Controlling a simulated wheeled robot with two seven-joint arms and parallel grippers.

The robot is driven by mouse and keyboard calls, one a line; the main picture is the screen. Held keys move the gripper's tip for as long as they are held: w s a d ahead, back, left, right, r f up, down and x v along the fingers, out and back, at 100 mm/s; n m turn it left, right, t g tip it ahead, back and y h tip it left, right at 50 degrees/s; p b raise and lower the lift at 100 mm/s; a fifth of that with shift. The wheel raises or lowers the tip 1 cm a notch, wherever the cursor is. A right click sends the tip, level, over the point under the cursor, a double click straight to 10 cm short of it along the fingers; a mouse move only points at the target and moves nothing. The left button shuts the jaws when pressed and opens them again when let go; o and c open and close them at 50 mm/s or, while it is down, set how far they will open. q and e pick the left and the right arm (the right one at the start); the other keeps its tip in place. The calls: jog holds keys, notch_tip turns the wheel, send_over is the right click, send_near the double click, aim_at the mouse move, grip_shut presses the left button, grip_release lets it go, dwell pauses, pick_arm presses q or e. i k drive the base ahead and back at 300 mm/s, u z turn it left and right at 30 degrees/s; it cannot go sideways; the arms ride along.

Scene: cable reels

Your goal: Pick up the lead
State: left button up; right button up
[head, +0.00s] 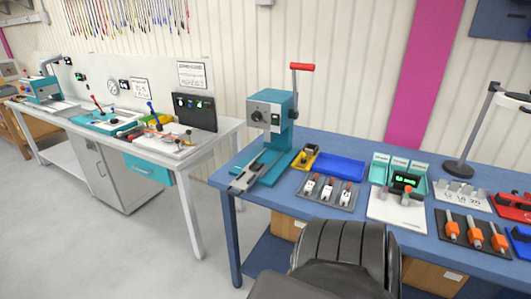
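Several thin coloured leads (128,15) hang in a row on the wall at the upper left, above the white bench. I cannot tell which one the task means. No lead can be made out clearly on the benches. Neither of my grippers shows in the head view. A dark, rounded, ribbed part, which seems to be mine, covers the bottom middle and hides some of the blue bench's front.
A blue bench (228,180) carries a teal lever press (270,115), a blue tray (338,168), a lamp stand (458,168) and orange-handled tools (475,235). A white bench (226,128) holds instruments and a black panel (194,108). Grey floor (120,250) is clear at left.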

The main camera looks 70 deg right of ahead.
aim_at(309, 188)
jog(key=u, duration=0.05)
jog(key=i, duration=1.55)
jog(key=z, duration=2.15)
